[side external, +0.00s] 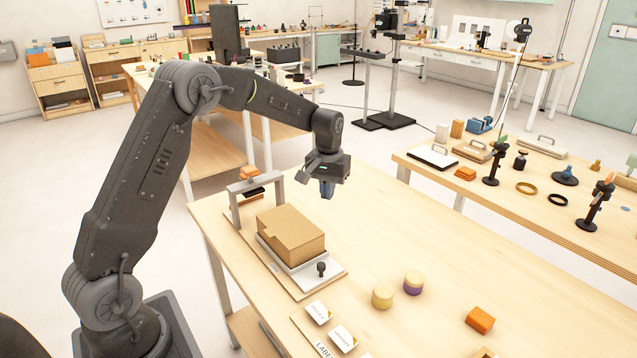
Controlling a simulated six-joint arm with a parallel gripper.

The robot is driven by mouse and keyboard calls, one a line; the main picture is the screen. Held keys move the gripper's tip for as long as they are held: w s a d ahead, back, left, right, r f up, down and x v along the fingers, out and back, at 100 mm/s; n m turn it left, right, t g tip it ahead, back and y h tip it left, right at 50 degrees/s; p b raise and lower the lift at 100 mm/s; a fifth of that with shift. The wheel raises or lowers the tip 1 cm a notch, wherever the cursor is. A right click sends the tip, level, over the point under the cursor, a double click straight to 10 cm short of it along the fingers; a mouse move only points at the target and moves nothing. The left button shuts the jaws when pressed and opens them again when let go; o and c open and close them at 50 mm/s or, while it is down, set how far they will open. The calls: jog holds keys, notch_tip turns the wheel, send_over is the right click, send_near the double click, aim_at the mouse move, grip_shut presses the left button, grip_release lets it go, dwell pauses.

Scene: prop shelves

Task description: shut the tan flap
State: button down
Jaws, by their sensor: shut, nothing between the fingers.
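A tan box (287,247) sits on a white plate (330,273) on a wooden base board near the table's left side. Its tan flap (292,226) forms the top face and looks flat, lying level over the box, with a small notch at its left edge. I cannot see any opening into the box from here. My gripper (327,193) is shut and empty, pointing down. It hangs above and a little beyond the box's far right corner, and appears apart from it.
A grey frame (240,188) stands just behind the box. A small black knob (321,268) is at the plate's front. The table's right side is clear.

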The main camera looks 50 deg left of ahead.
jog(key=shift+r, duration=1.95)
jog(key=s+d+r+m+t, duration=0.3)
jog(key=s+d+r, duration=0.6)
jog(key=s+r, duration=0.3)
jog(key=s+d+f+m+t, duration=0.1)
jog(key=s+d, duration=0.1)
jog(key=s, duration=0.6)
jog(key=s+d+f+m+t, duration=0.1)
jog(key=s+d+m, duration=0.1)
jog(key=s, duration=0.7)
jog(key=shift+d+f+t, duration=0.3)
jog(key=shift+d, duration=0.55)
jog(key=c, duration=1.8)
grip_release()
jog(key=shift+w, duration=0.1)
jog(key=shift+c, duration=0.2)
